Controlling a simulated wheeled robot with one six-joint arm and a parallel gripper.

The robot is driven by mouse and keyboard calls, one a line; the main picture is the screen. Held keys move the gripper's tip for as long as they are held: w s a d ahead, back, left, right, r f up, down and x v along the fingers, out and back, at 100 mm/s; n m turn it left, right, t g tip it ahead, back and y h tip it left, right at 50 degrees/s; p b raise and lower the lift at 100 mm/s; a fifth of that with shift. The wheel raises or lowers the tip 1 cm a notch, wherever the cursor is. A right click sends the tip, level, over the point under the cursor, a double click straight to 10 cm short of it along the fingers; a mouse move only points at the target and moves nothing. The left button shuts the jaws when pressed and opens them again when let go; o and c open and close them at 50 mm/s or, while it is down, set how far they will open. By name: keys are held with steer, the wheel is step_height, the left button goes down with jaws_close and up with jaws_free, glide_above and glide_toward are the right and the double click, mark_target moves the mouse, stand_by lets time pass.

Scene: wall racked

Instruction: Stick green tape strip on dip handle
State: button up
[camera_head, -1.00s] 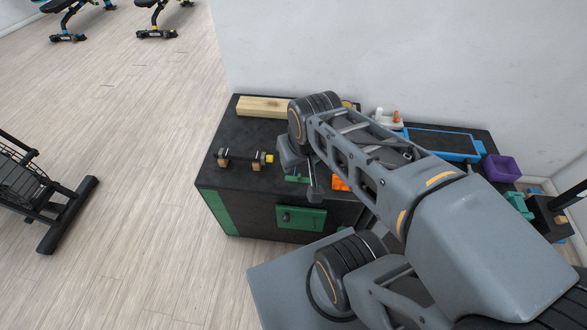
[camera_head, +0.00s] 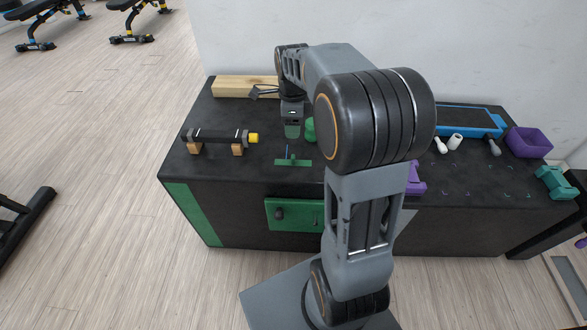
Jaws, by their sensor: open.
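The dip handle (camera_head: 218,136) is a dark bar with a yellow end, lying level across two wooden blocks on the left of the black bench top. A thin flat green piece (camera_head: 293,163) with a small blue upright lies right of the handle; it may be the tape strip or its holder, I cannot tell which. My gripper (camera_head: 292,131) points down above and behind that piece, to the right of the handle and apart from it. It is open. A dark green patch shows at its fingers, too small to make out.
A wooden plank (camera_head: 240,87) lies at the back left. A green rounded object (camera_head: 310,129) is partly hidden by my arm. The bench front has a green panel (camera_head: 293,214).

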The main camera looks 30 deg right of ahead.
steer(key=b, duration=0.2)
glide_above(293, 156)
step_height(293, 156, down, 8)
steer(key=shift+f, duration=0.1)
steer(key=shift+f+b, duration=1.6)
steer(key=shift+f, duration=1.05)
steer(key=shift+c, duration=0.4)
steer(key=c, duration=0.9)
